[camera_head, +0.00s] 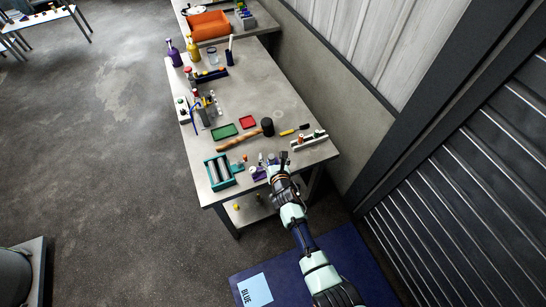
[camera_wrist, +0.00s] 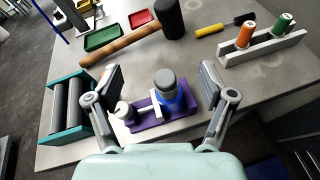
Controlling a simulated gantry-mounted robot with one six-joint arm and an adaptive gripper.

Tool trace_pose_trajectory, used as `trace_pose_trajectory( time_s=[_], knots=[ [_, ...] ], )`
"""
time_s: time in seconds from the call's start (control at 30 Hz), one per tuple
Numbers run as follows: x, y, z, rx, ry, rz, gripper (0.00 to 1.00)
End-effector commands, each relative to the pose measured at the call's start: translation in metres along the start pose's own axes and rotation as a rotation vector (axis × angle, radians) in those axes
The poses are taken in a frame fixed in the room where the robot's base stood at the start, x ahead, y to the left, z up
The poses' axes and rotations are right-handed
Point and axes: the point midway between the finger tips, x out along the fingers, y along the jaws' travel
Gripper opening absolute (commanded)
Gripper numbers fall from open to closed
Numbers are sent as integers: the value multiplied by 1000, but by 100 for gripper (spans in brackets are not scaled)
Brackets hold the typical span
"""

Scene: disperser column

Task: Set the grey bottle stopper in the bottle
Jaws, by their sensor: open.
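In the wrist view a blue bottle (camera_wrist: 172,104) stands at a purple stand (camera_wrist: 150,124), with the grey stopper (camera_wrist: 165,79) at its top. I cannot tell whether the stopper is seated in the neck or only overlaps it. A small white-topped piece (camera_wrist: 124,109) and a pale bar sit on the stand to the left. My gripper (camera_wrist: 160,72) is open, with its fingers apart on either side of the bottle and touching nothing visible. In the head view my gripper (camera_head: 284,160) is at the bench's near end, beside the purple stand (camera_head: 258,173).
A teal roller frame (camera_wrist: 70,107) stands to the left. A wooden-handled mallet (camera_wrist: 125,46) lies beyond, with green (camera_wrist: 103,38) and red trays behind it. A grey rack (camera_wrist: 262,50) with orange and green spools is at right. The bench's near edge is close.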

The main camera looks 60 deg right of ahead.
Motion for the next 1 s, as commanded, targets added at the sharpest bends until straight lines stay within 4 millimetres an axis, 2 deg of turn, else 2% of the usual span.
trace_pose_trajectory(
  time_s=[0.03,0.47,1.0],
  knots=[
    [-3,1,8,-1,0,0,82],
    [-14,6,36,-1,1,0,82],
    [-13,6,36,0,1,0,82]
  ],
)
